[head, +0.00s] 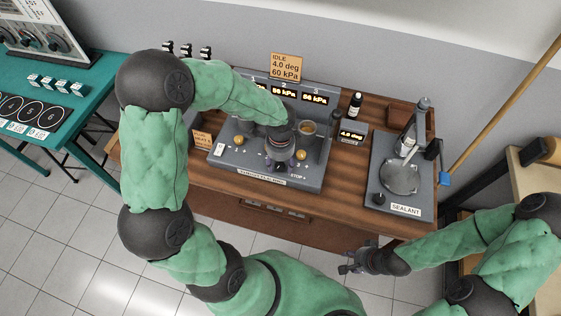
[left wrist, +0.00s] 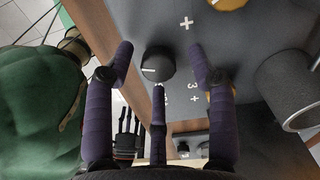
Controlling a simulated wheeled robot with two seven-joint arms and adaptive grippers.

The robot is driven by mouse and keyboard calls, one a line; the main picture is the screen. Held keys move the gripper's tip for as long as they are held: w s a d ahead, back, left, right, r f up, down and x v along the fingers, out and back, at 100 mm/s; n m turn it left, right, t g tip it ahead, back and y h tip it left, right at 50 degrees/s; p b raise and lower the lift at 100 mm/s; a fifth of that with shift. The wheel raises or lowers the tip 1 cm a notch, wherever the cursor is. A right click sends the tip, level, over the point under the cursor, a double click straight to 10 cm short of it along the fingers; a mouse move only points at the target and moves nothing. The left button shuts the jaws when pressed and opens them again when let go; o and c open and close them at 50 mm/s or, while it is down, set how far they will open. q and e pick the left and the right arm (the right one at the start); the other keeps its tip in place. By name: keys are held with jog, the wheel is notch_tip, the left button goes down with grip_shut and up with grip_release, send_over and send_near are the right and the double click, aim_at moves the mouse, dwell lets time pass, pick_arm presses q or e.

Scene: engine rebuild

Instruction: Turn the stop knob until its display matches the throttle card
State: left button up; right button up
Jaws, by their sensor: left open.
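The throttle card (head: 285,67) stands behind the bench unit and reads "IDLE 4.0 deg 60 kPa". A small display (head: 351,134) right of the unit appears to read 4.0 deg. Small lit displays on the unit's back show kPa values, two looking like 86 kPa (head: 284,91). The black stop knob (left wrist: 158,65), with a white pointer line, shows in the left wrist view. My left gripper (head: 279,165) is open above it, purple fingers spread on both sides; contact cannot be told. My right gripper (head: 350,262) looks open and empty, before the bench.
The grey throttle unit (head: 225,156) carries brass knobs (head: 239,140) and an upright cylinder (left wrist: 285,82) close to my left fingers. A sealant station (head: 405,207) stands right on the wooden bench (head: 345,187). A dark bottle (head: 355,105) stands behind. A teal table (head: 82,108) is left.

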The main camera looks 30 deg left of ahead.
aim_at(280, 165)
pick_arm(q)
notch_tip(280, 165, up, 12)
dwell(0.6)
pick_arm(e)
jog(key=shift+s, duration=0.1)
dwell(0.4)
